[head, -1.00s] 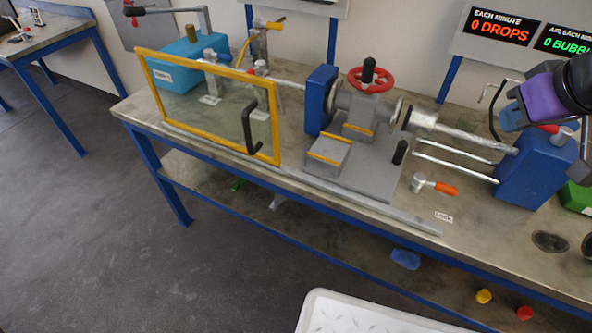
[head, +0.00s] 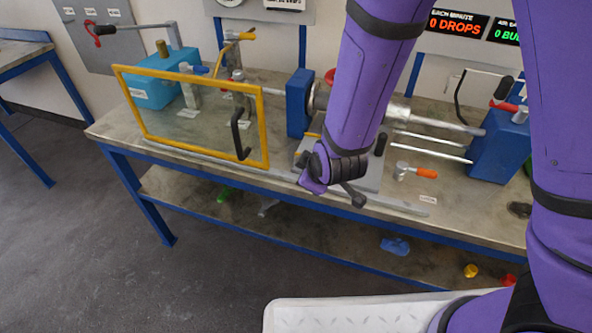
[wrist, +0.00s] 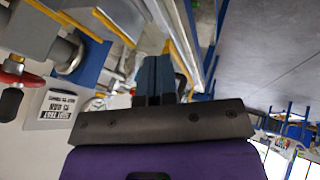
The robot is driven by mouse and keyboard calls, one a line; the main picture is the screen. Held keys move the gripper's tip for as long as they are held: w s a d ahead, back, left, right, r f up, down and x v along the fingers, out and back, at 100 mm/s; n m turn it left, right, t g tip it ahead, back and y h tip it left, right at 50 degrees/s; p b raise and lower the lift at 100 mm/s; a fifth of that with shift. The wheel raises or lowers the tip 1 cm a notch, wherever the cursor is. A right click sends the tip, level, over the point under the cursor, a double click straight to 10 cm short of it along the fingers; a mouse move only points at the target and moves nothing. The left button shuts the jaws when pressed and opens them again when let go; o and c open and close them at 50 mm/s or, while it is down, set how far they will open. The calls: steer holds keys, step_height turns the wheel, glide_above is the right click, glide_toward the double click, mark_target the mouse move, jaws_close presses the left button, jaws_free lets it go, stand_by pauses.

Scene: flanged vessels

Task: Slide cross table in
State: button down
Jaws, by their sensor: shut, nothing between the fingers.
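The cross table is a grey slide plate (head: 371,180) on the bench, below the red-wheeled machine. It is partly hidden behind my arm in the head view. Its upright black knob (head: 381,144) shows just right of my arm. My gripper (head: 356,197) hangs in front of the plate's near edge, apart from the knob. In the wrist view its two fingers (wrist: 155,68) are together with nothing between them. Whether they touch anything is unclear. A small lever with an orange handle (head: 426,173) sits right of the plate.
A yellow-framed clear guard (head: 190,118) with a black handle stands left of my gripper. Blue blocks (head: 298,103) and (head: 499,146) flank the machine, with metal rods on the right. A white tray (head: 340,313) is in front. A low rail (head: 400,206) runs along the bench front.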

steer(key=x, duration=0.3)
steer(key=w+x, duration=0.1)
steer(key=x, duration=0.3)
steer(key=w+d+r+x, duration=0.1)
steer(key=x, duration=0.3)
steer(key=shift+f, duration=0.15)
steer(key=shift+w+d, duration=0.2)
steer(key=shift+w, duration=0.35)
steer(key=w+d, duration=0.2)
steer(key=w, duration=0.3)
steer(key=w+d, duration=0.2)
steer(key=w, duration=0.3)
steer(key=w+d, duration=0.2)
steer(key=w, duration=0.4)
steer(key=shift+w, duration=0.35)
steer(key=shift+w+d, duration=0.1)
